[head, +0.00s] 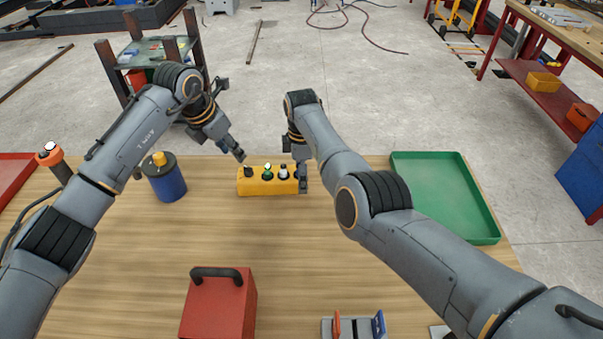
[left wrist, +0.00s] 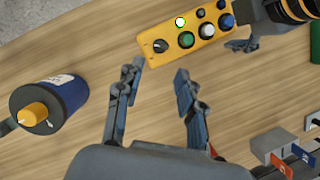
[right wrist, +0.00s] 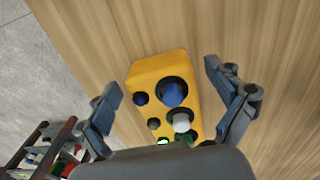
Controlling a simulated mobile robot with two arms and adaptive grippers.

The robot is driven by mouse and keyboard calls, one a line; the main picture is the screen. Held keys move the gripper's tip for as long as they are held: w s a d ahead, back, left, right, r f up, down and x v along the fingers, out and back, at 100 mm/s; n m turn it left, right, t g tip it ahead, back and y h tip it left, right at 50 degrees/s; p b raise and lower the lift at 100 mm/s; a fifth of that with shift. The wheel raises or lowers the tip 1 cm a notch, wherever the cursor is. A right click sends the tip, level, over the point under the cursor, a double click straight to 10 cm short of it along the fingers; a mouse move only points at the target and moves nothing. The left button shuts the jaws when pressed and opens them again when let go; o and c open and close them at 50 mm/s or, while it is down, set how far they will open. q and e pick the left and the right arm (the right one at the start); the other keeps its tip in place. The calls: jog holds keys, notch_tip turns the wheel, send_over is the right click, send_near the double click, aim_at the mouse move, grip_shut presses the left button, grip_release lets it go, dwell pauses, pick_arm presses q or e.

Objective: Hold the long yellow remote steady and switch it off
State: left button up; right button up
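The long yellow remote (head: 255,188) lies on the wooden table, near its far edge. It also shows in the left wrist view (left wrist: 171,58), with a black knob at its left end, green, white and blue buttons, and a small bright green-white lamp. My left gripper (left wrist: 160,70) is open and empty, its fingertips just short of the knob end. My right gripper (right wrist: 162,82) is open, with its fingers on either side of the remote's blue-button end; I see gaps between them and the yellow sides. My right gripper partly hides that end in the head view.
A dark blue canister (head: 168,184) with a yellow top stands left of the remote. A green tray (head: 478,200) lies at the right. A red box (head: 219,310) with a black handle and a small grey holder (head: 354,327) are at the front. Bare table lies between.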

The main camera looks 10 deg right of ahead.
aim_at(246, 168)
jog(key=c, duration=1.4)
pick_arm(q)
jog(key=shift+o, duration=0.9)
jog(key=f+m, duration=0.1)
jog(key=f, duration=0.2)
jog(key=w+d+f+m, duration=0.1)
jog(key=f, duration=0.1)
jog(key=w+d+f+m+g+h, duration=0.1)
jog(key=f+m, duration=0.1)
jog(key=f, duration=0.1)
jog(key=shift+w+d+f, duration=0.1)
jog(key=shift+w+f, duration=0.1)
jog(key=shift+f, duration=0.15)
jog(key=shift+c, duration=0.4)
grip_shut()
